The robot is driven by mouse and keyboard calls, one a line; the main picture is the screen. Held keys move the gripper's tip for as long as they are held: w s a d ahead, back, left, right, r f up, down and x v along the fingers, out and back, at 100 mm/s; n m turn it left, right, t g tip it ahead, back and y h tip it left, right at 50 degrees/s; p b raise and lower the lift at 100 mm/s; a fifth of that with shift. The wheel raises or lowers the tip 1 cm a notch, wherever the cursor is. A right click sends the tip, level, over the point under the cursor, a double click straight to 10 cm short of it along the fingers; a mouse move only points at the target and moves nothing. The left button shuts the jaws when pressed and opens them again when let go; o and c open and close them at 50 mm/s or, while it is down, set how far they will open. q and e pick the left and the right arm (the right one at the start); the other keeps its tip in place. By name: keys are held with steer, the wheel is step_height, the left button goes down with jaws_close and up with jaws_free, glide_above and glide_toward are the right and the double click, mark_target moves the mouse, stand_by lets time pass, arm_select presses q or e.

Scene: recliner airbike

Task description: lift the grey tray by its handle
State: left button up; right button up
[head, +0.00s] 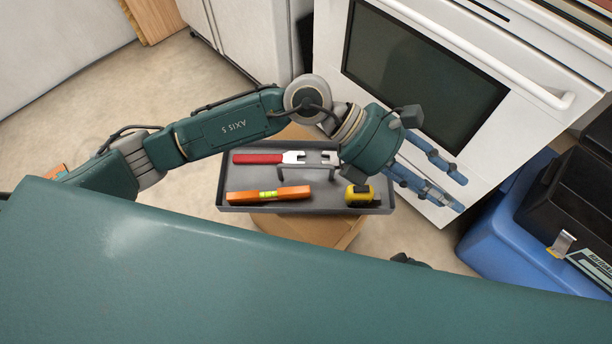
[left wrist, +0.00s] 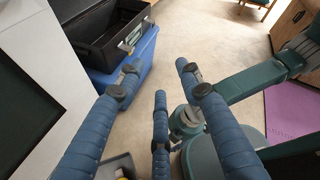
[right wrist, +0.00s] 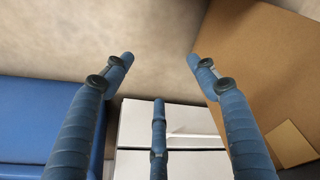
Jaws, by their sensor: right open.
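The grey tray (head: 330,194) sits on a cardboard box in the head view. A red-handled tool (head: 258,158), an orange level (head: 268,194) and a yellow tape measure (head: 357,196) lie in the tray. My left gripper (head: 440,182) is beyond the tray's right side, in front of the oven, apart from the handle. Its blue fingers are spread and empty in the left wrist view (left wrist: 159,68). My right gripper (right wrist: 160,62) is open and empty; the tray is not in its view.
The white oven (head: 480,50) stands behind and right of the tray. A blue bin (head: 490,235) with a black toolbox (head: 570,205) on it is at the right. The cardboard box (head: 335,233) supports the tray. Open floor (head: 130,85) lies to the left.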

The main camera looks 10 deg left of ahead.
arm_select(q)
steer(key=w+a+f+m+y, duration=0.2)
steer(key=w+a+f+y, duration=0.15)
steer(key=a+f, duration=0.3)
steer(key=t+y, duration=0.3)
steer(key=y, duration=0.7)
glide_toward(306, 165)
steer(key=shift+a, duration=0.15)
steer(key=shift+w+a+f, duration=0.1)
steer(key=shift+a+f, duration=0.05)
steer(key=shift+f, duration=0.2)
step_height(306, 165, down, 4)
steer(key=shift+r+b, duration=0.1)
steer(key=shift+b, duration=0.2)
step_height(306, 165, down, 6)
steer(key=shift+w+f+b, duration=0.1)
steer(key=shift+w+b, duration=0.1)
steer(key=shift+b, duration=0.2)
steer(key=shift+d, duration=0.2)
arm_select(e)
steer(key=r, duration=0.2)
steer(key=w+r, duration=0.1)
steer(key=r, duration=0.1)
steer(key=shift+r, duration=0.3)
